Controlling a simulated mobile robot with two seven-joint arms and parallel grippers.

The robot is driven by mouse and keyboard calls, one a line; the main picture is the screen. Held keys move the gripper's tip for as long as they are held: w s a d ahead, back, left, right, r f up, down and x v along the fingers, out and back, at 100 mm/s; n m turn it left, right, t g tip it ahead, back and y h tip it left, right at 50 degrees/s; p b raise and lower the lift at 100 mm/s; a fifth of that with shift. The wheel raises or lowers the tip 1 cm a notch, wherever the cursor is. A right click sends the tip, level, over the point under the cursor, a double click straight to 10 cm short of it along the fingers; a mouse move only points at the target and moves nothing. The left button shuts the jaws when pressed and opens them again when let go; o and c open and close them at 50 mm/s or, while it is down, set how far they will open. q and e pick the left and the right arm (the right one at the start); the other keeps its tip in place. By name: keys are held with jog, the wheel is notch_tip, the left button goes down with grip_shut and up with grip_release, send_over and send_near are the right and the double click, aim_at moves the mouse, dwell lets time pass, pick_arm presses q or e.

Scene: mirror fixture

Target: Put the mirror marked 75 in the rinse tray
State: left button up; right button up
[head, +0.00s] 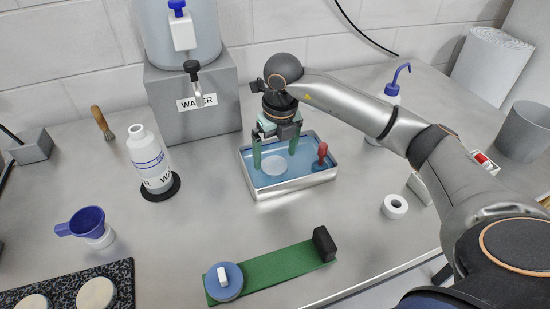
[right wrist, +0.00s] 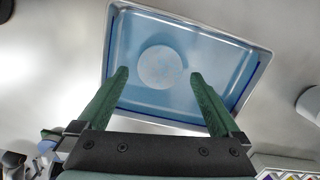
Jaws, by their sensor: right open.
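The rinse tray (head: 290,190) is a metal tray of blue liquid near the middle of the bench; it fills the upper middle of the right wrist view (right wrist: 190,18). A pale round mirror (head: 273,166) lies in the tray, and also shows in the right wrist view (right wrist: 160,67). I cannot read any number on it. My right gripper (head: 275,158) is open and points down over the tray. Its green fingers (right wrist: 160,76) are spread on either side of the disc in the picture, with nothing held between them. My left gripper is not in view.
A red-handled item (head: 322,154) is at the tray's right end. A water container on a grey block (head: 195,110) stands behind left, a white bottle (head: 150,160) left. A green strip (head: 275,267) lies in front. Pale discs (head: 96,292) sit on a dark speckled plate.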

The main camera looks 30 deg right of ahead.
aim_at(278, 169)
notch_tip(278, 169, up, 10)
jog(key=s, duration=0.1)
jog(key=shift+f, duration=0.2)
